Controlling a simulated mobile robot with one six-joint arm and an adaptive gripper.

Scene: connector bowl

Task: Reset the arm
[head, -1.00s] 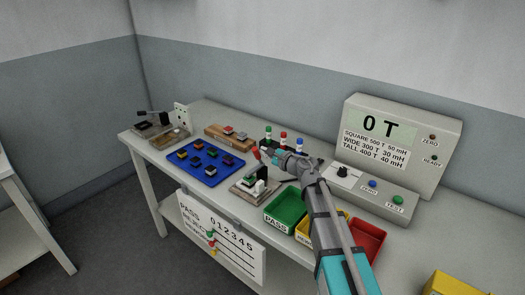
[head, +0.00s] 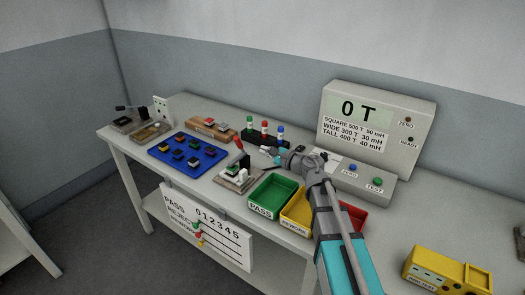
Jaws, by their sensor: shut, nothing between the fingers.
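My arm reaches in from the bottom right over the workbench (head: 222,207). My gripper (head: 268,150) is shut and empty. In the picture it shows just right of the red-handled clamp fixture (head: 237,178) and in front of the rack of coloured pegs (head: 265,138). It looks to be above the bench, touching nothing that I can make out. The fingertips are small and partly hidden by the gripper body.
Green (head: 273,194), yellow (head: 296,212) and red (head: 352,216) bins stand beneath my arm. A meter (head: 376,125) reading 0 T is behind. A blue tray (head: 187,152) with several parts lies left. A yellow box (head: 447,270) stands at the right.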

